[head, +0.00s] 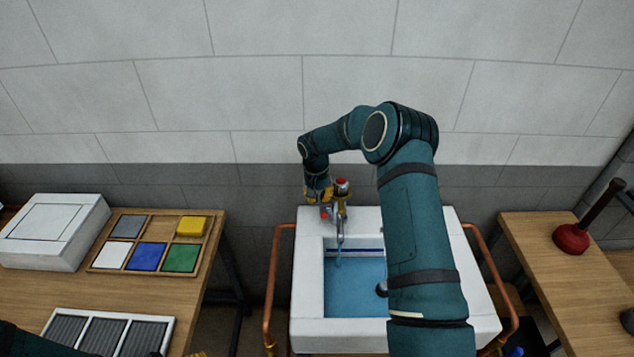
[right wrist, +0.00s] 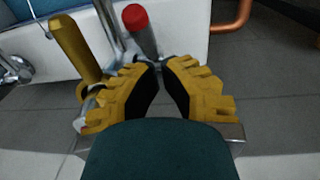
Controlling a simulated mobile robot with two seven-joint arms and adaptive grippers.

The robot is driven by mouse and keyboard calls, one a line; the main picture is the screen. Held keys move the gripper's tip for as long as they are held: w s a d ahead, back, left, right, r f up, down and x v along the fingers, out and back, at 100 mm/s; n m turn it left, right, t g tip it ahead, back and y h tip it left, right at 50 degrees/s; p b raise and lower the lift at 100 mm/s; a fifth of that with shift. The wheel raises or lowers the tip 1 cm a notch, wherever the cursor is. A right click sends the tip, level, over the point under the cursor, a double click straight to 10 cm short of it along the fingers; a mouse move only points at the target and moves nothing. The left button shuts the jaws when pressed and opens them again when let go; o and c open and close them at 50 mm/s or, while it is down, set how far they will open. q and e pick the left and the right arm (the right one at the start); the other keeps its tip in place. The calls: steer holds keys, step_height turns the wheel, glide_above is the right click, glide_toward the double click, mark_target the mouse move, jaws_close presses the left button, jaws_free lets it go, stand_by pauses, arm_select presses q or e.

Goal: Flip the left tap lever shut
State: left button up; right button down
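The tap (head: 340,228) stands at the back of the white sink (head: 308,265), and a thin stream seems to run from its spout. The left lever (head: 323,213) has a red tip and points toward the basin. In the right wrist view the red-tipped lever (right wrist: 140,30) lies just beyond my fingertips. My right gripper (head: 318,193) is at the tap's left side, above and behind the lever. In the right wrist view its yellow fingers (right wrist: 160,67) come together with nothing visible between them; whether they touch the lever is unclear. Only bits of my left gripper (head: 177,355) show.
Blue water (head: 355,290) lies in the basin. Copper pipes (head: 274,275) flank the sink. A left bench holds a white box (head: 50,235) and a tray of coloured squares (head: 218,225). A plunger (head: 572,238) stands on the right bench. The wall is close behind the tap.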

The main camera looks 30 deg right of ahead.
arm_select(q)
steer(key=shift+r, duration=0.15)
arm_select(e)
steer(key=shift+s+a+f, duration=0.15)
steer(key=shift+s+f, duration=0.45)
steer(key=shift+f, duration=0.15)
steer(key=s+f+t+b, duration=0.1)
steer(key=b, duration=0.4)
steer(key=s+a+f+t+h+b, duration=0.1)
steer(key=b, duration=0.4)
steer(key=shift+a+f+h, duration=0.1)
steer(key=shift+f+h, duration=0.1)
steer(key=shift+h, duration=0.1)
arm_select(q)
step_height(320, 180, down, 15)
steer(key=s+b, duration=0.2)
steer(key=b, duration=0.1)
steer(key=shift+d+g+b, duration=0.3)
steer(key=shift+d+b, duration=0.1)
arm_select(e)
steer(key=shift+s+a+f, duration=0.3)
steer(key=shift+s+f, duration=0.15)
steer(key=shift+f, duration=0.25)
arm_select(q)
steer(key=shift+s+r, duration=0.1)
